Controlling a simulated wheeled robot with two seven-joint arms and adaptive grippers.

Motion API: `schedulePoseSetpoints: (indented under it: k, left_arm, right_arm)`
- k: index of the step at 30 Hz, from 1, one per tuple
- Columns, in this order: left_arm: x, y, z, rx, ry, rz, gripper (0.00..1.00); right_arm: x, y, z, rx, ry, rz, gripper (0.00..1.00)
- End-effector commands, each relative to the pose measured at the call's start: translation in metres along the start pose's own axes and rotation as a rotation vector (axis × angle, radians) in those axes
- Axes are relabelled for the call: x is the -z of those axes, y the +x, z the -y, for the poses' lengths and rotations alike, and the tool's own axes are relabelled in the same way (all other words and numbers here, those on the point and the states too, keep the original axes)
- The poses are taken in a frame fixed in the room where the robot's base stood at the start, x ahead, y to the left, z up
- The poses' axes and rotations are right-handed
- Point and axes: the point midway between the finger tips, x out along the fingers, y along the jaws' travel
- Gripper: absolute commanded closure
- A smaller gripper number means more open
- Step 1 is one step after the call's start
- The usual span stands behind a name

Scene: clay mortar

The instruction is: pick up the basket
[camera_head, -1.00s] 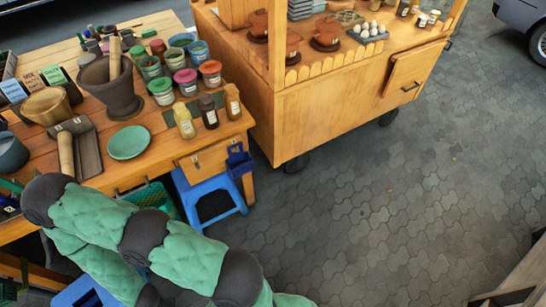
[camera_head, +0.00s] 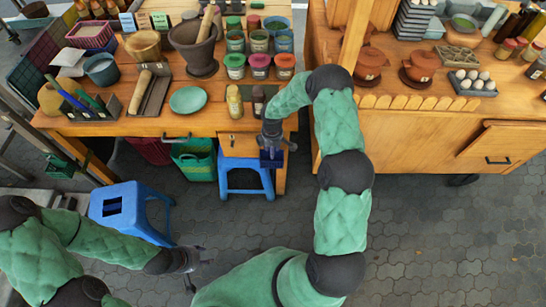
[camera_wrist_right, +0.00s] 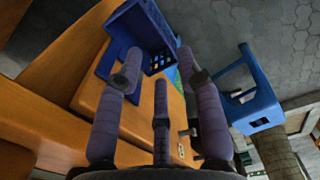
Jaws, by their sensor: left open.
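A small blue basket (camera_head: 270,160) hangs at the front right corner of the wooden table, by the drawer. It also shows in the right wrist view (camera_wrist_right: 143,33), just past the fingertips. My right gripper (camera_head: 278,143) is at the basket from above and partly covers it. In the right wrist view my right gripper (camera_wrist_right: 158,65) has its fingers spread, with nothing clearly between them. Whether a fingertip touches the basket I cannot tell. My left gripper (camera_head: 190,262) is open and empty over the paving at lower left.
The wooden table (camera_head: 160,126) carries a mortar (camera_head: 197,52), jars and bowls. Blue stools (camera_head: 120,208) (camera_head: 243,165) and a green crate (camera_head: 196,160) stand low in front of it. A wooden cart (camera_head: 420,128) stands at right. The paving at lower right is clear.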

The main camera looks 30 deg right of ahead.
Motion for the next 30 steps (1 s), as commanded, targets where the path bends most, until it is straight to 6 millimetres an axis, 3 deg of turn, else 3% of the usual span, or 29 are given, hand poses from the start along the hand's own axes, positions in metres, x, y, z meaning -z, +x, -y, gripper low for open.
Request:
schedulePoseSetpoints:
  k: [6,13,21,30]
  left_arm:
    - [0.001,0.010,0.004,0.000,-0.001,-0.001,0.54]
    - [0.001,0.015,0.005,0.000,0.000,0.000,0.54]
    - [0.001,0.027,0.010,0.000,0.000,0.000,0.54]
    - [0.001,0.028,0.010,0.000,0.000,0.000,0.54]
  right_arm:
    - [0.001,0.036,0.001,0.002,0.002,-0.001,0.63]
    - [0.001,0.055,0.000,0.001,0.003,-0.002,0.63]
    - [0.001,0.092,-0.002,0.002,0.005,-0.002,0.63]
    - [0.001,0.098,-0.002,0.000,0.004,-0.003,0.63]
